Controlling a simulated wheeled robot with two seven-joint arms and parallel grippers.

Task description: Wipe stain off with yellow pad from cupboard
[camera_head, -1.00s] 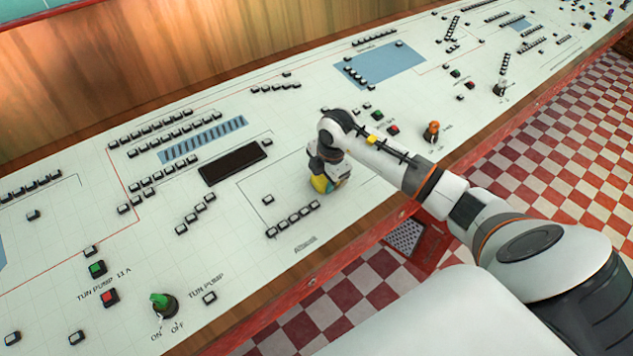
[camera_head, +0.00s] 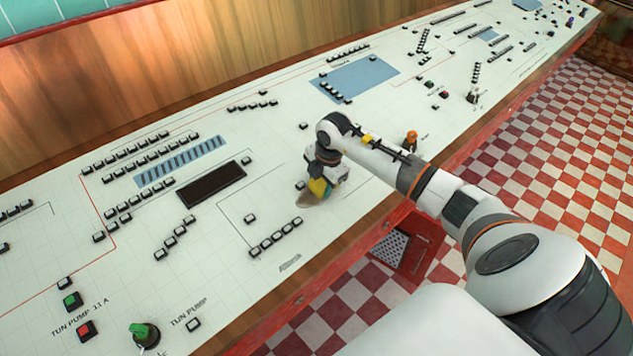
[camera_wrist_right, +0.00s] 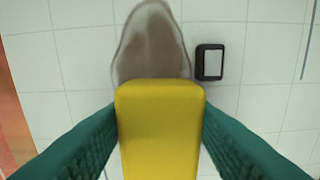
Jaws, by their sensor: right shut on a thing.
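My right gripper (camera_head: 320,186) is shut on the yellow pad (camera_head: 318,188), just over the white control panel (camera_head: 225,250). In the right wrist view the pad (camera_wrist_right: 160,130) sits between two teal fingers. The brown stain (camera_wrist_right: 151,48) lies on the white panel tiles straight beyond the pad's far edge. The pad hides the stain's near end. In the head view part of the stain (camera_head: 309,201) shows below and left of the pad. I cannot tell whether the pad touches the panel. My left gripper is out of view.
A black switch (camera_wrist_right: 209,62) stands close right of the stain in the wrist view. A row of black switches (camera_head: 275,238) lies left of the gripper, and an orange knob (camera_head: 411,138) to its right. The panel's wooden front edge (camera_head: 340,250) is near my arm.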

